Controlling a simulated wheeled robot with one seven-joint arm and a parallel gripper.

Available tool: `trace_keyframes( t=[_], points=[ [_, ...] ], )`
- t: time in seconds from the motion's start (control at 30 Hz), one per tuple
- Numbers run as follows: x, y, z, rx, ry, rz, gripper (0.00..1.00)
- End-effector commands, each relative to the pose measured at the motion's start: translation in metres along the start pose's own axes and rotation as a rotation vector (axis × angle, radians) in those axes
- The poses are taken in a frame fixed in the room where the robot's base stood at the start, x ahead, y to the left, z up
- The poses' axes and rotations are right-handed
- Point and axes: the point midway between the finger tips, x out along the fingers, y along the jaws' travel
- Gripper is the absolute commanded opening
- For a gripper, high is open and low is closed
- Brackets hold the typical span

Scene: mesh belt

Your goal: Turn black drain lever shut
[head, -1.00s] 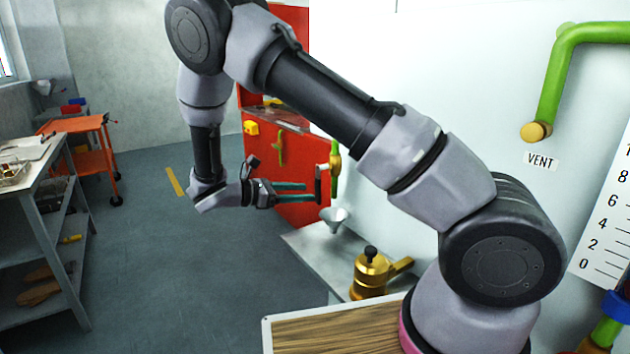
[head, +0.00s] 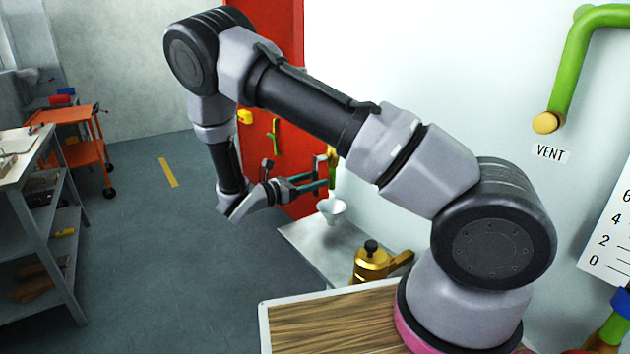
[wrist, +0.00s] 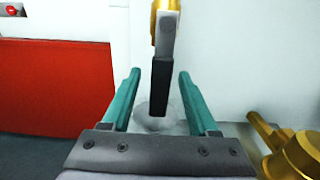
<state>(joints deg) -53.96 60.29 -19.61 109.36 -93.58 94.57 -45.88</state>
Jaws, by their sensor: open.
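The black drain lever (wrist: 158,88) hangs down from a brass fitting (wrist: 167,20) in the wrist view. It stands between the two teal fingers of my open gripper (wrist: 160,76), with a gap on each side. In the head view my gripper (head: 322,182) reaches right toward the brass valve (head: 333,158) near the red door. The lever is small there and partly hidden by the fingers, so contact is hard to judge.
A pale funnel (head: 332,208) sits below the valve at the grey bench (head: 310,240). A brass pot-like fitting (head: 370,264) with a black knob stands nearer. The red door (head: 290,150) is behind my gripper. Open floor lies to the left.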

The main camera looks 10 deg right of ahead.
Motion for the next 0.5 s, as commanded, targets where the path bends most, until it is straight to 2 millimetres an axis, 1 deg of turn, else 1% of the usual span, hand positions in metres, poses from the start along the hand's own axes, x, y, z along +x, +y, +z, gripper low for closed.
trace_keyframes(
  t=[0.1, 0.37, 0.47, 0.5],
  points=[
    [0.0062, -0.0002, 0.0000, 0.000, 0.000, -0.001, 0.60],
    [0.0072, -0.0001, 0.0000, 0.001, 0.001, 0.000, 0.60],
    [0.0071, -0.0001, -0.0001, 0.001, 0.001, 0.000, 0.26],
    [0.0071, -0.0001, 0.0000, 0.001, 0.001, 0.000, 0.10]
  ],
)
